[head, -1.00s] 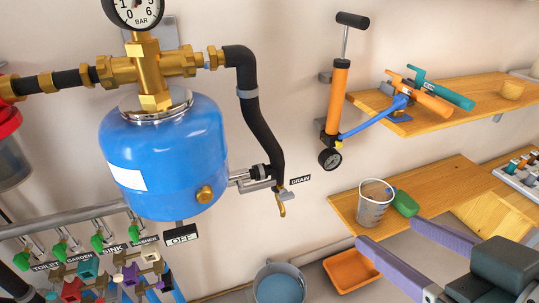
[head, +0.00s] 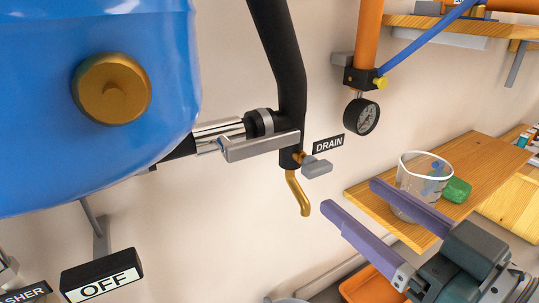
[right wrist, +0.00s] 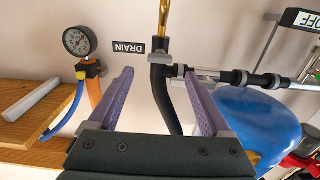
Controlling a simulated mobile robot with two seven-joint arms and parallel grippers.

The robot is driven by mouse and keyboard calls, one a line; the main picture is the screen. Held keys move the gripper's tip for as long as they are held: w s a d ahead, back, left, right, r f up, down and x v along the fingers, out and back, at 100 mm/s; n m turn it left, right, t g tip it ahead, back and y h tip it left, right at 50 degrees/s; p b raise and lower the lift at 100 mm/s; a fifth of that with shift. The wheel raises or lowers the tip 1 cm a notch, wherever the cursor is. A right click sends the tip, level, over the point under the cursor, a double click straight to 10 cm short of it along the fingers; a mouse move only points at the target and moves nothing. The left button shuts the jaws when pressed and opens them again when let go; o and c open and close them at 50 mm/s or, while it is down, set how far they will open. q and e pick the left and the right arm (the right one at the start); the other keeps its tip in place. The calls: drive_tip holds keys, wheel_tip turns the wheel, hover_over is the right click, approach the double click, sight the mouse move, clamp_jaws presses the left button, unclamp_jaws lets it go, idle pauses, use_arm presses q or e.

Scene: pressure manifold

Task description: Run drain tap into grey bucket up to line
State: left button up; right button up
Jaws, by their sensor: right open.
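The drain tap (head: 298,192) is a brass spout below a black pipe, with a grey handle (head: 317,167) on its right. A black DRAIN label (head: 328,144) is on the wall beside it. The spout also shows at the top of the right wrist view (right wrist: 163,22), upside down. My right gripper (head: 350,196) is open and empty, its purple fingers pointing toward the tap from the lower right, apart from it in the picture. Only a sliver of the grey bucket's rim (head: 288,300) shows at the bottom edge; its inside and line are hidden. My left gripper is out of view.
A silver lever (head: 262,146) sits left of the black pipe. A blue tank (head: 90,165) fills the upper left. A clear jug (head: 424,168) and green sponge (head: 456,190) stand on a wooden shelf at right. An orange bin (head: 372,286) is low behind my gripper. An OFF sign (head: 102,275) hangs lower left.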

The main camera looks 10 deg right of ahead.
sight(322, 172)
drive_tip(key=b+x, duration=0.2)
drive_tip(key=x, duration=0.5)
drive_tip(key=shift+w+b, duration=0.15)
drive_tip(key=shift+b, duration=0.15)
drive_tip(key=shift+w+a, duration=0.3)
drive_tip(key=shift+w, duration=0.25)
